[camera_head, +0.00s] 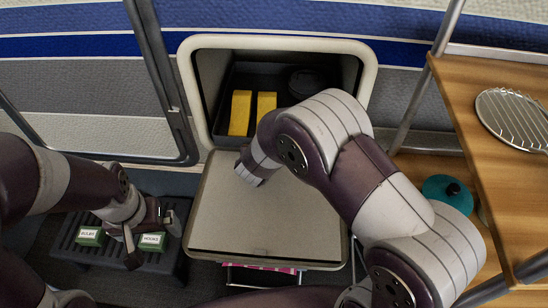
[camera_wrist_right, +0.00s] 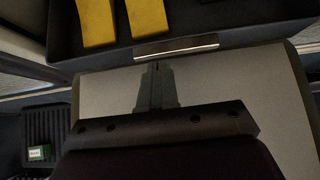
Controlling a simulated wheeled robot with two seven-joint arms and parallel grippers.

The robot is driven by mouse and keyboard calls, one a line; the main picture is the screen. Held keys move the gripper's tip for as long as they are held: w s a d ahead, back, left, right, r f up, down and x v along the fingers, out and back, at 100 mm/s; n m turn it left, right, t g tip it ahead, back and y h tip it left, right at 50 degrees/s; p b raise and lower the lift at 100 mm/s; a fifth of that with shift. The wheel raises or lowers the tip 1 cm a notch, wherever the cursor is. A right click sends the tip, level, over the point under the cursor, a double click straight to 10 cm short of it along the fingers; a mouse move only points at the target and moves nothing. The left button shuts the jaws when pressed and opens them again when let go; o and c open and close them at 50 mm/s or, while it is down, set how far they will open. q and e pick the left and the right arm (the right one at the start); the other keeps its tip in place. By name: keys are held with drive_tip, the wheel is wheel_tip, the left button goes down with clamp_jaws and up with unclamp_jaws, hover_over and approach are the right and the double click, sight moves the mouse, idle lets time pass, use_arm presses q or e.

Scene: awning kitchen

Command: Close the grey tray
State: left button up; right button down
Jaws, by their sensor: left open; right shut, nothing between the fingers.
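A dark grey tray (camera_head: 240,76) sits inside a light cabinet opening and holds yellow blocks (camera_head: 240,112) and a dark round item (camera_head: 306,82). In the right wrist view the tray's front (camera_wrist_right: 90,62) carries a metal handle (camera_wrist_right: 176,47). My right gripper (camera_wrist_right: 156,68) is shut and empty, its fingertips just short of the handle; contact cannot be told. My left gripper (camera_head: 152,232) is open and empty at the lower left, away from the tray.
The cabinet's flat grey door (camera_head: 250,220) is folded down in front of the opening. A black slatted rack (camera_head: 70,245) with green-white boxes (camera_head: 90,236) stands at left. A wooden shelf (camera_head: 480,75) with a wire rack (camera_head: 512,115) and a teal round item (camera_head: 447,190) are at right.

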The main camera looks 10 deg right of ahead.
drive_tip(key=shift+s, duration=0.1)
drive_tip(key=w, duration=0.2)
drive_tip(key=w+d, duration=0.1)
drive_tip(key=w, duration=0.1)
drive_tip(key=w+d, duration=0.1)
drive_tip(key=w, duration=0.2)
drive_tip(key=shift+w+d, duration=0.1)
drive_tip(key=shift+w, duration=0.35)
drive_tip(key=shift+s, duration=0.1)
